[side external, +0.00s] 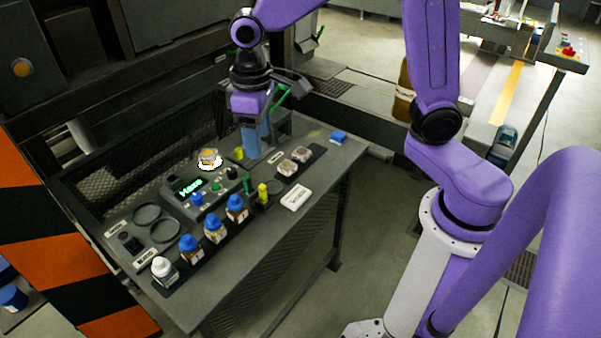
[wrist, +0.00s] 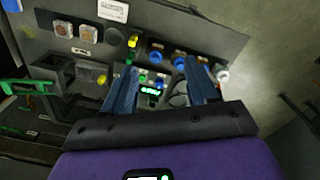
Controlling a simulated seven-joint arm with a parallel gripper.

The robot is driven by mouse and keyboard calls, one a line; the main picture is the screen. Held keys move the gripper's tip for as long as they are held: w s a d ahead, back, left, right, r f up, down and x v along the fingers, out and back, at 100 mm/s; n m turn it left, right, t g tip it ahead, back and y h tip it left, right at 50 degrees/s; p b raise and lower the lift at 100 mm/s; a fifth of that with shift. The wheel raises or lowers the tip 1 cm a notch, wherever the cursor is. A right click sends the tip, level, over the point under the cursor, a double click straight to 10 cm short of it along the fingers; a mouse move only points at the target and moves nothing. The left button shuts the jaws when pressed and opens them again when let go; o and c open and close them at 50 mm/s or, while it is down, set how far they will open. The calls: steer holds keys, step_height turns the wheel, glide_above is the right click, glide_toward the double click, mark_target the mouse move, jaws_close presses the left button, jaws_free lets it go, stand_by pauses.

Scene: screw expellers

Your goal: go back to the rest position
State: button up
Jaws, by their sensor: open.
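My gripper (side external: 256,142) points down over the far part of the grey work table (side external: 222,279) in the side view. In the wrist view my gripper (wrist: 162,70) shows two blue fingers set well apart, with nothing between them. The fingers are near a green-handled object in the side view; whether they touch it I cannot tell.
On the table are several blue-capped bottles (side external: 213,228), a white-capped bottle (side external: 163,269), a small jar on a lit round pad (side external: 208,157), a green display (side external: 190,187) and two jars (side external: 301,154).

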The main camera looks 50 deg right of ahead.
steer(key=s+d+n, duration=0.3)
steer(key=s+d, duration=0.1)
steer(key=s, duration=0.7)
steer(key=s+d+n, duration=0.4)
steer(key=s, duration=0.7)
steer(key=shift+f, duration=0.3)
